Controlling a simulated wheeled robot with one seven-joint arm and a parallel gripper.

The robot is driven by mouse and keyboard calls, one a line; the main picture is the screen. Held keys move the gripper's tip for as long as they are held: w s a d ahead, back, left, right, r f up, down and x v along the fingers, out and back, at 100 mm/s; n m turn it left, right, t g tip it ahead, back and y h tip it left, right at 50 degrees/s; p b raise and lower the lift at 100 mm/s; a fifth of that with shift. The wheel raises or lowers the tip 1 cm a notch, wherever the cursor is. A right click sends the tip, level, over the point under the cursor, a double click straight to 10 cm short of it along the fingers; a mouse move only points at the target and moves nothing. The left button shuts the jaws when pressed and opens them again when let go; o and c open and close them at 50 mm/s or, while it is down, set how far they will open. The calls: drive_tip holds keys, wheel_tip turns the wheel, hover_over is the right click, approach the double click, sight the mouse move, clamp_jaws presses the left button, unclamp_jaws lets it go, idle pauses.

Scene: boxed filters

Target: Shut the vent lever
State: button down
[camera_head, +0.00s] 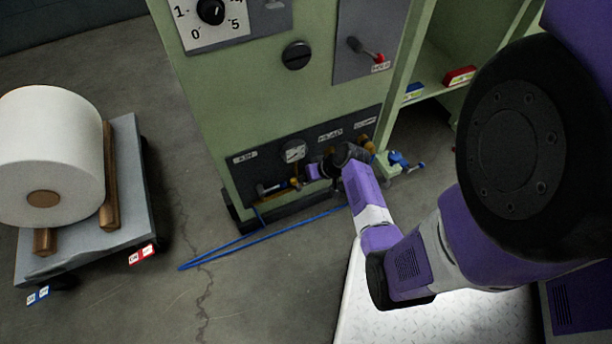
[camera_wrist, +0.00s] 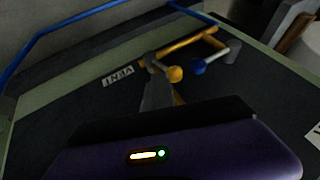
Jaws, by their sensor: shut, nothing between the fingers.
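The lever with a yellow knob (camera_wrist: 175,74) stands next to an upside-down label (camera_wrist: 118,77) that seems to read VENT, so I take it as the vent lever. In the head view the yellow part (camera_head: 294,183) shows just left of my gripper (camera_head: 318,171). My gripper is shut and empty, with its fingers (camera_wrist: 164,92) close to the yellow knob in the wrist view. I cannot tell whether they touch. My wrist hides part of the panel.
An orange pipe (camera_wrist: 190,43) runs beside the levers. A blue hose (camera_head: 265,236) lies on the floor. A cart (camera_head: 128,180) with a white roll stands left.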

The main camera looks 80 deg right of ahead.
drive_tip(key=shift+w+a+r+g+h+p, duration=0.15)
drive_tip(key=shift+w+a+g+h+p, duration=0.45)
drive_tip(key=shift+p, duration=0.75)
drive_tip(key=shift+w, duration=0.2)
